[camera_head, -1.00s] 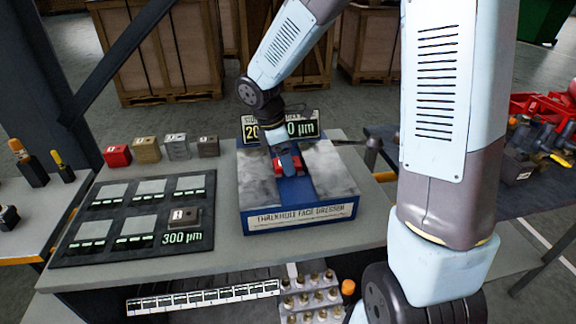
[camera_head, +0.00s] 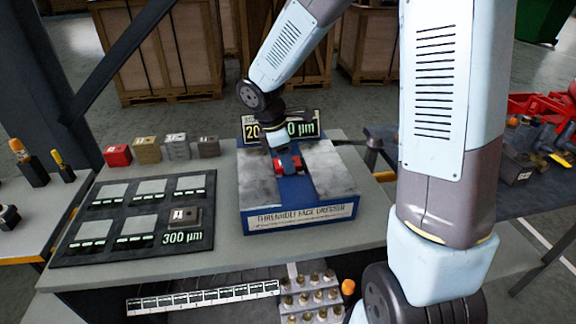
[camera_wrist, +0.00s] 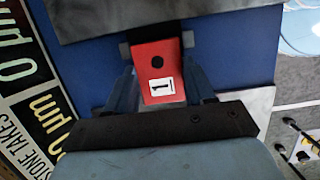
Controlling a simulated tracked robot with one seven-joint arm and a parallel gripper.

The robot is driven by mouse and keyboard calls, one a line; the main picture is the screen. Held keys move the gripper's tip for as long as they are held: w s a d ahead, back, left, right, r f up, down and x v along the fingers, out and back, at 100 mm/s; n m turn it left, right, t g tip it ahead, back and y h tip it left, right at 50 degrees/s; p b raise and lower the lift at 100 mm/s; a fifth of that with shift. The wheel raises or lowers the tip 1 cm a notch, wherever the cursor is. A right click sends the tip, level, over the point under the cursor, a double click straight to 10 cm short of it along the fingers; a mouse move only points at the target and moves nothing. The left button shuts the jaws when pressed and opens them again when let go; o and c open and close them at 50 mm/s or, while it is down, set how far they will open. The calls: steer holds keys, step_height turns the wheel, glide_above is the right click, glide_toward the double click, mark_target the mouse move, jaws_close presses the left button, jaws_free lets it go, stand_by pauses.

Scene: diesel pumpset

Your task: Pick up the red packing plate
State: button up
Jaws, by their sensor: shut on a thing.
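The red packing plate (camera_wrist: 158,72), with a black hole and a white label reading 1, is between the two fingers of my gripper (camera_wrist: 157,45) in the wrist view. My gripper is shut on it. In the head view, my gripper (camera_head: 286,160) is at the blue middle channel of the dresser block, with the red plate (camera_head: 291,166) partly hidden by the fingers. I cannot tell whether the plate touches the channel floor. Another red block (camera_head: 117,155) stands at the left end of a row on the bench.
The dresser (camera_head: 300,213) has grey stone faces on both sides of the channel and a display sign (camera_head: 300,128) behind it. Tan, grey and brown blocks (camera_head: 176,147) stand to its left, behind a dark tray (camera_head: 82,247) with several pads. Bare bench lies in front.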

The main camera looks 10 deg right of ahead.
steer(key=shift+c, duration=1.3)
steer(key=shift+r, duration=0.1)
steer(key=shift+w+r, duration=0.1)
steer(key=shift+r, duration=0.1)
steer(key=r, duration=0.3)
steer(key=shift+s+r, duration=0.2)
steer(key=shift+s, duration=0.15)
steer(key=s+a+r, duration=0.2)
steer(key=s+r, duration=0.7)
steer(key=s, duration=0.4)
steer(key=shift+s+a, duration=0.15)
steer(key=shift+a, duration=0.05)
